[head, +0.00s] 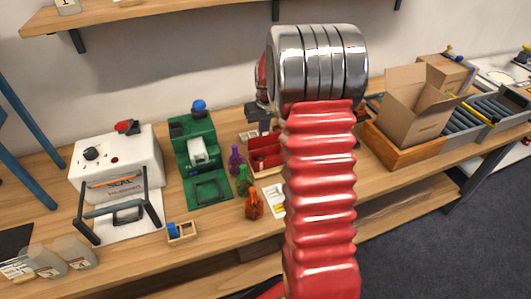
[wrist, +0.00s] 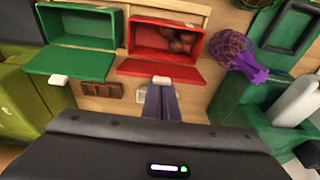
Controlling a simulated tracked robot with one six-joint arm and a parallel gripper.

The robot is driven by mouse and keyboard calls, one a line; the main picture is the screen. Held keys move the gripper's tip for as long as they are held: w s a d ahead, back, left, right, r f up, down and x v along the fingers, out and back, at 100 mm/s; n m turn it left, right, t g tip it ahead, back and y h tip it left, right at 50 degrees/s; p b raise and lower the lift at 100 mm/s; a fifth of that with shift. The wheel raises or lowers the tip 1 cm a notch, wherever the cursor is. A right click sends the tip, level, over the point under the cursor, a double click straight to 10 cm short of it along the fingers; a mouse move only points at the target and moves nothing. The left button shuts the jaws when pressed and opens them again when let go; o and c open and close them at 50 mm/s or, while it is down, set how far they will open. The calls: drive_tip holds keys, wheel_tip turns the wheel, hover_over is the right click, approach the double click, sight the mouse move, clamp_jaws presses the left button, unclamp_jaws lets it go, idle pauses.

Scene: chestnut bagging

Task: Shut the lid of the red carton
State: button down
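The red carton (wrist: 137,36) stands open in the wrist view, with several brown chestnuts (wrist: 180,41) inside at its right. Its red lid (wrist: 160,70) lies folded out toward my gripper, with a pale tab (wrist: 162,79) at its near edge. My gripper (wrist: 161,88) shows two dark purplish fingers close together, seemingly shut, with their tips at the tab. Whether they touch it I cannot tell. In the head view the red carton (head: 262,141) is partly hidden behind my red arm, and my gripper is hidden.
A green carton (wrist: 85,25) with its lid folded out stands left of the red one. A purple net bag (wrist: 228,50) lies close at the right. A green machine (head: 199,150) and a white sealer (head: 115,165) stand left in the head view. A cardboard box (head: 412,105) stands right.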

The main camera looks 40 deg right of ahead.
drive_tip(key=shift+s+a, duration=0.1)
drive_tip(key=shift+s, duration=0.3)
drive_tip(key=shift+r, duration=3.55)
